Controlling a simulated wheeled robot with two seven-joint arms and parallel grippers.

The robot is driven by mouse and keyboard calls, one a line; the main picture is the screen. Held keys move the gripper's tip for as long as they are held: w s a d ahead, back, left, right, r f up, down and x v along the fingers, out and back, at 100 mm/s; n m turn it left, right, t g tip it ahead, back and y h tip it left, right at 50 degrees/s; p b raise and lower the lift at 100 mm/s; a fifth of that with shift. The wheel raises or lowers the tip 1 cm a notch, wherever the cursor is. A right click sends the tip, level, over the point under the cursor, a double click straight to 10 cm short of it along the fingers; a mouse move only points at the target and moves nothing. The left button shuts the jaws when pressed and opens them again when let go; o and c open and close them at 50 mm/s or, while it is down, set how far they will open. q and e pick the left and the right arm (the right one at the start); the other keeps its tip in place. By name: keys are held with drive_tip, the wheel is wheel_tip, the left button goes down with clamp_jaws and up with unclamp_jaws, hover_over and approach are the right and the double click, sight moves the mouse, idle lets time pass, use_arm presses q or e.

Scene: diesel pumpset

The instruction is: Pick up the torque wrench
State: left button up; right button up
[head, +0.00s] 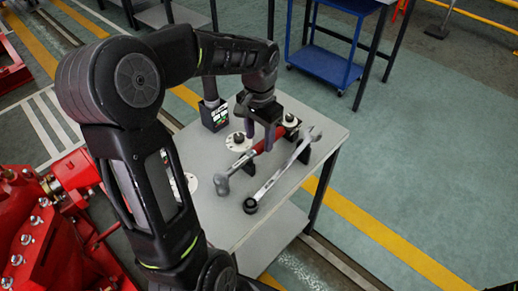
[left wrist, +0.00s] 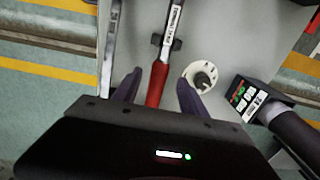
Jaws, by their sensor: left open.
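The torque wrench, with a red handle (head: 270,140) and a grey shaft and head, lies on the grey table. In the left wrist view its red handle (left wrist: 156,85) and labelled silver shaft (left wrist: 173,25) show, with the shaft at a black support. My left gripper (head: 261,134) is open above the handle end. In the left wrist view its two fingers (left wrist: 160,86) stand on either side of the red handle, with gaps visible. I cannot tell how far above the handle the fingertips are. My right gripper is not in view.
A silver wrench (head: 278,176) lies just right of the torque wrench. A white disc (head: 236,144) with a dark knob and a black labelled box (head: 214,116) stand to its left. The table (head: 240,222) is bare near its front. Red machinery (head: 50,235) is at left.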

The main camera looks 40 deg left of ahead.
sight(259, 145)
use_arm(q)
wheel_tip(259, 145, down, 5)
drive_tip(key=shift+s+f, duration=0.1)
drive_tip(key=shift+s, duration=0.05)
idle(0.6)
clamp_jaws()
idle(0.4)
idle(0.9)
